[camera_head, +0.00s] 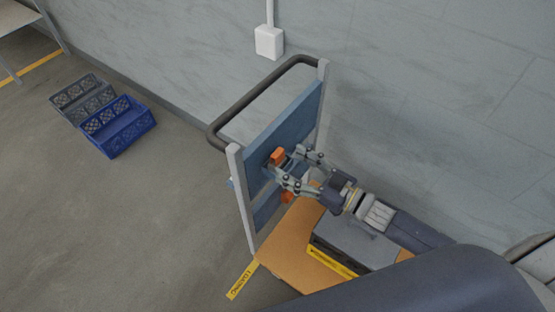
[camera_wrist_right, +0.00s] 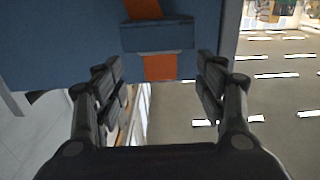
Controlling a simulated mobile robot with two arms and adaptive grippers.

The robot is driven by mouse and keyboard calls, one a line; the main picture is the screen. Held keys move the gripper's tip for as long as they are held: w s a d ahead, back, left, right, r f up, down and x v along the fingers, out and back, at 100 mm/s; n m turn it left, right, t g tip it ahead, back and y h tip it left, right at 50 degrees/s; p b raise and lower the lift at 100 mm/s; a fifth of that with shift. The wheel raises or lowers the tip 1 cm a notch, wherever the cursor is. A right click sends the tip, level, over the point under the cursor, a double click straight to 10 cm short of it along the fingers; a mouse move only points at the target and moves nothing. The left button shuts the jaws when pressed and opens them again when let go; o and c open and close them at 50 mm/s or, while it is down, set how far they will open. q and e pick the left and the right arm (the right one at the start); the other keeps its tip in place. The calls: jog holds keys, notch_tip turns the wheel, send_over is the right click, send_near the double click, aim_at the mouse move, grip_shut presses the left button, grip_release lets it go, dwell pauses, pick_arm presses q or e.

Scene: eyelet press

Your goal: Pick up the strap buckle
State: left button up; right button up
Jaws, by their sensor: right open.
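In the right wrist view the strap buckle (camera_wrist_right: 158,36) is a dark blue-grey block across an orange strap (camera_wrist_right: 160,67). The strap shows above and below it against a blue panel (camera_wrist_right: 60,45). My right gripper (camera_wrist_right: 160,80) is open. Its two fingers stand apart, left and right of the strap's lower part, with the buckle ahead and slightly above, not between the pads. In the head view my right gripper (camera_head: 286,163) is at the blue panel (camera_head: 298,122), and orange strap (camera_head: 277,156) shows by its fingertips. There I cannot make out the buckle. My left gripper is not in view.
The panel sits in a grey-posted frame with a dark handle bar (camera_head: 262,92), close to the wall. An orange-brown surface (camera_head: 285,240) with a grey box (camera_head: 352,240) lies below my right arm. Blue (camera_head: 118,127) and grey (camera_head: 82,95) crates stand on open floor at left.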

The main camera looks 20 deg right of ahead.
aim_at(281, 158)
jog(key=shift+w+a+r, duration=0.15)
jog(key=shift+w+a, duration=0.15)
jog(key=shift+w, duration=0.15)
jog(key=p+x, duration=0.1)
jog(key=x, duration=0.3)
jog(key=shift+w+a, duration=0.1)
jog(key=shift+a, duration=0.1)
jog(key=c, duration=1.2)
